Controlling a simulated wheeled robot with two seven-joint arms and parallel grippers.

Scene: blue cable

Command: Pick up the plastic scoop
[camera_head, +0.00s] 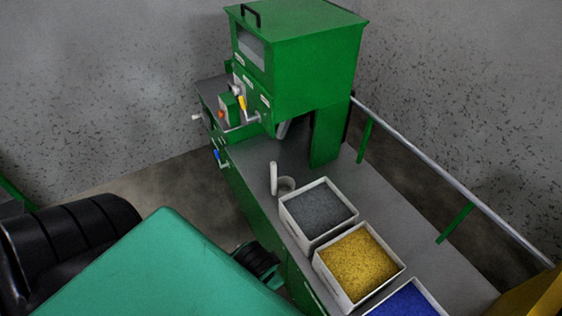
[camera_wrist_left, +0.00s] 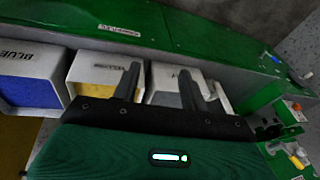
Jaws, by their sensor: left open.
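The plastic scoop (camera_head: 285,184) is pale, with an upright handle. It stands on the grey top of the green bench, just left of the bin of grey granules (camera_head: 318,212). In the left wrist view, my left gripper (camera_wrist_left: 160,88) is open and empty, its two dark fingers spread in front of the bins. A pale shape (camera_wrist_left: 222,98) right of the right finger may be the scoop, but it is partly hidden. In the head view I cannot make out my left fingers. My right gripper is not in view.
A bin of yellow granules (camera_head: 358,262) and a bin of blue granules (camera_head: 408,302) stand in line with the grey one. A tall green machine (camera_head: 305,60) rises behind the scoop. A metal rail (camera_head: 430,168) runs along the right edge. The bench top right of the bins is clear.

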